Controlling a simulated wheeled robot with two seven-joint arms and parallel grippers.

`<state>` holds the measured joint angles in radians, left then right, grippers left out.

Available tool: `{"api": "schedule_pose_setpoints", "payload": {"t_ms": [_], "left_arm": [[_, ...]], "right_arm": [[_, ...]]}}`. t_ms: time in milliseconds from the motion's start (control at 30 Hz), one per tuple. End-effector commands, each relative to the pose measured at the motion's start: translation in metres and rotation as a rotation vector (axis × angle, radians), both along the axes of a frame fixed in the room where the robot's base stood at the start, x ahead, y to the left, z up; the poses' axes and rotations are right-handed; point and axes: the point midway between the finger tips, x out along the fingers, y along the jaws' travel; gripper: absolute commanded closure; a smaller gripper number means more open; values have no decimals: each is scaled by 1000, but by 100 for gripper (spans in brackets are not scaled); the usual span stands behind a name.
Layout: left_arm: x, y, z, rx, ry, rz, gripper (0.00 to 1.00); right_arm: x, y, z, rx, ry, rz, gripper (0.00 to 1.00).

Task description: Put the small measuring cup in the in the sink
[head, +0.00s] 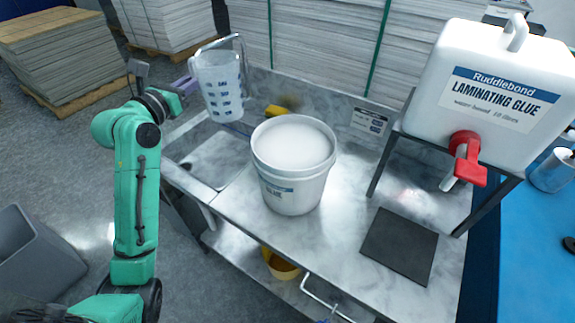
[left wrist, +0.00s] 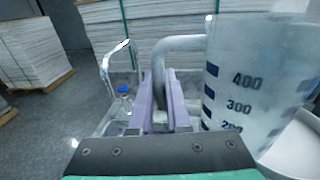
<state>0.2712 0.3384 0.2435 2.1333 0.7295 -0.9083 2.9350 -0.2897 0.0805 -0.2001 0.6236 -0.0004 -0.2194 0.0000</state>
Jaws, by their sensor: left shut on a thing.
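The measuring cup (head: 224,98) is clear plastic with blue marks and hangs upright above the left end of the bench. It also fills the right of the left wrist view (left wrist: 262,85), where numbers such as 400 and 300 show. My left gripper (head: 185,85) is shut on its handle; its purple fingers (left wrist: 168,105) clasp the handle (left wrist: 172,47). The sink (head: 208,163) is a pale basin set in the left end of the bench, below the cup. A metal tap (head: 241,42) arches behind the cup. My right gripper is not in view.
A full white bucket (head: 292,185) stands right of the sink, close to the cup. A glue container (head: 490,95) with a red tap stands on a rack. A dark mat (head: 400,246) lies on the bench (head: 345,225).

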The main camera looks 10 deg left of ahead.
Motion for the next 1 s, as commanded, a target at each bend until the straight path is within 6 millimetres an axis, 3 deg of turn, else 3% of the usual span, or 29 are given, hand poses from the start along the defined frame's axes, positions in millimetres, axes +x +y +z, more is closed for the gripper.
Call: {"api": "schedule_pose_setpoints", "payload": {"t_ms": [167,400,633,1000], "left_arm": [[0,-1,-11,0,3,-2,100],[-1,-1,-78,2,7,-2,100],[-2,-1,-129,3,2,-2,100],[-3,-1,-203,5,2,-1,100]], "right_arm": [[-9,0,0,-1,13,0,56],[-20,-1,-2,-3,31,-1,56],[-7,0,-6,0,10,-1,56],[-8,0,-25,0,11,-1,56]]}}
